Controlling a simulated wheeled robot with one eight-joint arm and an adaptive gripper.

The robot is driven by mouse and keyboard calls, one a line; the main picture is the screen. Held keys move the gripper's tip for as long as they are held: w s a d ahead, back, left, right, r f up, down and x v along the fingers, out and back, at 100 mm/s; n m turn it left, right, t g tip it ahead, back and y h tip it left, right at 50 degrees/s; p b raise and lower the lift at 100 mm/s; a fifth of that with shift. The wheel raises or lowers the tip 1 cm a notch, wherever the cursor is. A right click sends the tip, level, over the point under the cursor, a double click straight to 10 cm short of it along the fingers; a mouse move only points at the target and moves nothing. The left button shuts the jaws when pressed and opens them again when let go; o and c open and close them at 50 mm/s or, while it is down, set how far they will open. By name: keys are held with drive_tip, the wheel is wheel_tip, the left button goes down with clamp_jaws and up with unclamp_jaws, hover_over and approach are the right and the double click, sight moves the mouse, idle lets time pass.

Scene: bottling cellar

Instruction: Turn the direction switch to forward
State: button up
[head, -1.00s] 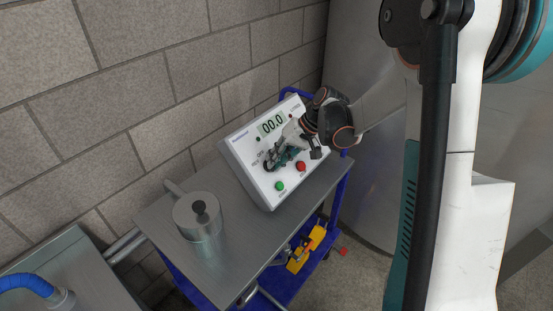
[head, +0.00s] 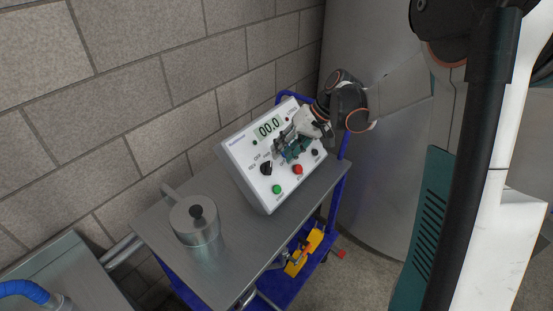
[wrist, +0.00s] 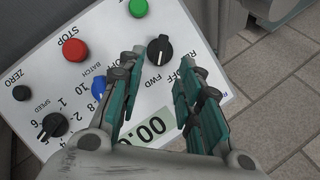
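The direction switch (head: 266,168) is a black knob at the lower left of the white sloping control panel (head: 245,175). It also shows in the wrist view (wrist: 159,50), where the panel appears turned around, with the labels REV, OFF and FWD beside the knob. I cannot tell surely which label the knob points at. My gripper (head: 290,150) is over the panel, up and right of the switch in the head view. In the wrist view my gripper (wrist: 157,66) is open, its teal-padded fingers apart and empty, with the switch just beyond the gap between the fingertips.
The green button (head: 277,189) and red stop button (head: 297,169) sit close to the switch. A blue batch knob (wrist: 98,88) and a black speed knob (wrist: 54,124) are also on the panel. A lidded metal jug (head: 197,222) stands left on the grey cart top (head: 225,275).

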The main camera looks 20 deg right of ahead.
drive_tip(key=v, duration=0.5)
drive_tip(key=shift+s+d+r, duration=0.1)
drive_tip(key=shift+d+r, duration=0.05)
drive_tip(key=shift+r, duration=0.1)
